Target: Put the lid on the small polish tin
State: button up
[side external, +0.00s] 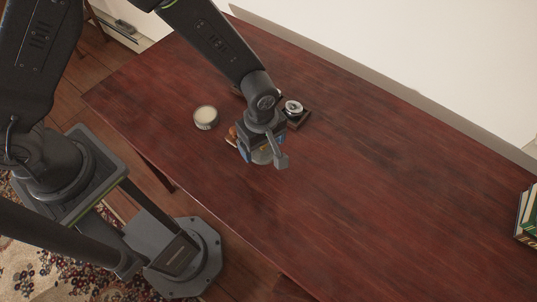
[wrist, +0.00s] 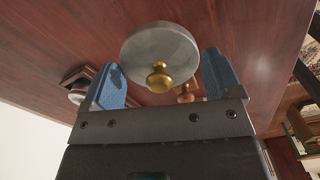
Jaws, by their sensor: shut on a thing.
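The lid (wrist: 160,48) is a round grey metal disc with a brass knob. In the wrist view it sits between the blue fingers of my gripper (wrist: 164,68), which is shut on it. In the side view my gripper (side external: 262,153) is over the table, with the lid's grey edge (side external: 262,158) showing beneath it. The small polish tin (side external: 205,117), round and grey with a pale cream top, stands uncovered on the table to the left of my gripper. I cannot make out the tin in the wrist view.
A dark square holder (side external: 303,121) with a shiny round thing on it is just behind my gripper. A brown wooden thing (wrist: 186,94) lies close by, partly hidden. Books (side external: 527,215) are at the far right edge. The table's right half is mostly clear.

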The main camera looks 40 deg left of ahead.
jog(key=a+r, duration=0.1)
jog(key=a, duration=0.2)
jog(key=a+r, duration=0.2)
jog(key=a, duration=0.1)
jog(key=w+a+r, duration=0.1)
jog(key=a+r, duration=0.1)
jog(key=a, duration=0.1)
jog(key=shift+w+r, duration=0.1)
jog(key=shift+r, duration=0.1)
send_over(205, 114)
jog(key=shift+d+f+n, duration=0.2)
jog(key=shift+f+n, duration=0.1)
jog(key=shift+f, duration=0.6)
jog(key=shift+a, duration=0.2)
jog(key=shift+f, duration=0.15)
jog(key=shift+f, duration=2.75)
jog(key=shift+f, duration=0.65)
